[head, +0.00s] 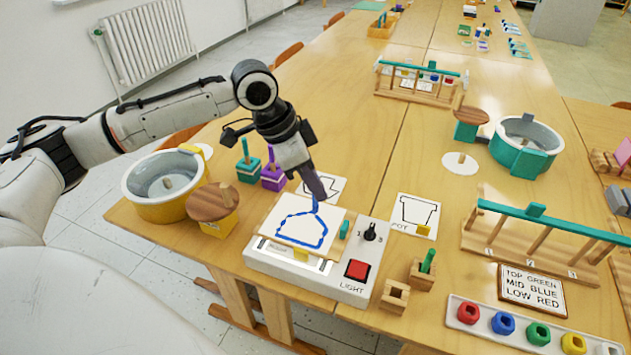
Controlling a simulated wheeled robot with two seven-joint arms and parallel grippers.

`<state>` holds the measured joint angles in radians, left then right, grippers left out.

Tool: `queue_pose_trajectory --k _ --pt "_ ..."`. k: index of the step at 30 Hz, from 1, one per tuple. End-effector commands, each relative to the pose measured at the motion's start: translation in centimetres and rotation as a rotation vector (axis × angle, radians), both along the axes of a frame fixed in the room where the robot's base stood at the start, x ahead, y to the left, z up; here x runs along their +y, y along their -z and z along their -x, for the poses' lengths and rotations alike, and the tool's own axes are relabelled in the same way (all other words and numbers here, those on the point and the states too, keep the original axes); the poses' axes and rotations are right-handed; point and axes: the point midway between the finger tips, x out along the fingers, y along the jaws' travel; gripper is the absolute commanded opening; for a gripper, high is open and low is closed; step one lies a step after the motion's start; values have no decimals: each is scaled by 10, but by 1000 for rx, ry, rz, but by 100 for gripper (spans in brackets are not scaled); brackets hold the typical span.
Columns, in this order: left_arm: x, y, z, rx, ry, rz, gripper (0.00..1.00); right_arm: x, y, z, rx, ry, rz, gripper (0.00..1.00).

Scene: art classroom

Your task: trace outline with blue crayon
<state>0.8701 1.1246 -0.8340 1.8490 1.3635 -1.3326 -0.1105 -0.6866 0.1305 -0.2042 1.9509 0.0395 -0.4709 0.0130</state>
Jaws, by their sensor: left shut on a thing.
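My left gripper (317,186) comes down from the upper left over the light box (270,264). It is shut on the blue crayon (315,206), of which only a short lower part shows below the fingers. The crayon's tip is at or just above the white sheet (277,218) on top of the light box; I cannot tell if it touches. A thick blue line (283,241) on the sheet forms a rough outline, and the tip is at its upper right part. My right gripper is not in view.
On the box front are a red light switch (357,269) and a black knob (370,232). A pot card (416,215) lies to the right. A yellow basin (164,206) and a wooden-topped yellow block (216,224) stand left. A tray of coloured rings (534,330) sits front right.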

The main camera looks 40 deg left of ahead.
Motion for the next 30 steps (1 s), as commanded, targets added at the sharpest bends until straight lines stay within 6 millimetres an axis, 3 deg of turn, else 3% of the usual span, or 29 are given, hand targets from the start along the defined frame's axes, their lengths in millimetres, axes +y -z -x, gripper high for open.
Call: queue_pose_trajectory --k 19,30 --pt "0 13 0 1 0 1 0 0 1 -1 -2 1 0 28" --pt "0 10 0 1 0 1 0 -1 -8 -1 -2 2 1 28"
